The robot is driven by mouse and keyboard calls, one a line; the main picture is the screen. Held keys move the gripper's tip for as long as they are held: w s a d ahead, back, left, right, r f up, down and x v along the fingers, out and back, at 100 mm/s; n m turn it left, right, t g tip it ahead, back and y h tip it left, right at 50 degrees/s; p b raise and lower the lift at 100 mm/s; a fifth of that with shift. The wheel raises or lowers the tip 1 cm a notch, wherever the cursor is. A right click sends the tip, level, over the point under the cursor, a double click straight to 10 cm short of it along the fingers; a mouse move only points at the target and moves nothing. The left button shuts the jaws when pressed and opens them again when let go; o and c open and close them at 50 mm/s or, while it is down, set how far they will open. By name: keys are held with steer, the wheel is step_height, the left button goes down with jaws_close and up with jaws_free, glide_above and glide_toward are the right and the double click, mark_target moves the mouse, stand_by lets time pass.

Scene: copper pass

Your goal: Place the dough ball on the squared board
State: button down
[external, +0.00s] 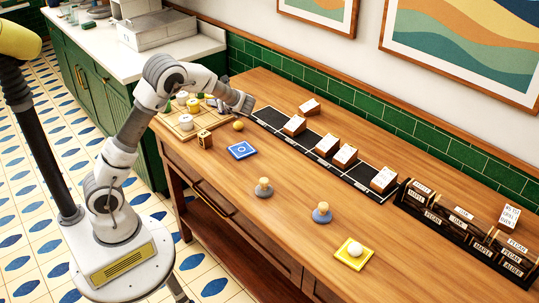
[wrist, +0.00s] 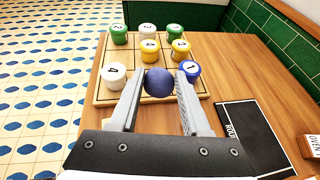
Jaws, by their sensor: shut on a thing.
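My gripper (wrist: 160,85) is shut on a round blue ball (wrist: 159,83), which shows between the fingertips in the wrist view. In the external view my gripper (external: 243,104) is near the right side of the squared board, and the ball cannot be made out. The wooden squared board (wrist: 103,99) has dark grid lines and lies beyond and below the ball in the wrist view; it also shows in the external view (external: 177,131). Numbered green, white, yellow and blue pieces stand on it. I cannot tell the ball's height above the board.
A yellow ball (external: 238,125), a wooden cube (external: 205,139) and a blue square (external: 242,150) are near the board.

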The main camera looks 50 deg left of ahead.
steer(key=shift+w+a+f, duration=0.15)
steer(key=shift+w+a, duration=0.05)
steer(key=shift+a, duration=0.15)
steer(key=b, duration=0.2)
glide_above(206, 121)
step_height(206, 121, down, 7)
steer(key=shift+a+r, duration=0.1)
steer(key=shift+r, duration=0.1)
steer(key=shift+f, duration=1.9)
steer(key=shift+f+b, duration=0.2)
steer(key=shift+b, duration=0.15)
steer(key=shift+c, duration=1.8)
jaws_free()
steer(key=shift+r, duration=0.1)
steer(key=shift+r, duration=0.1)
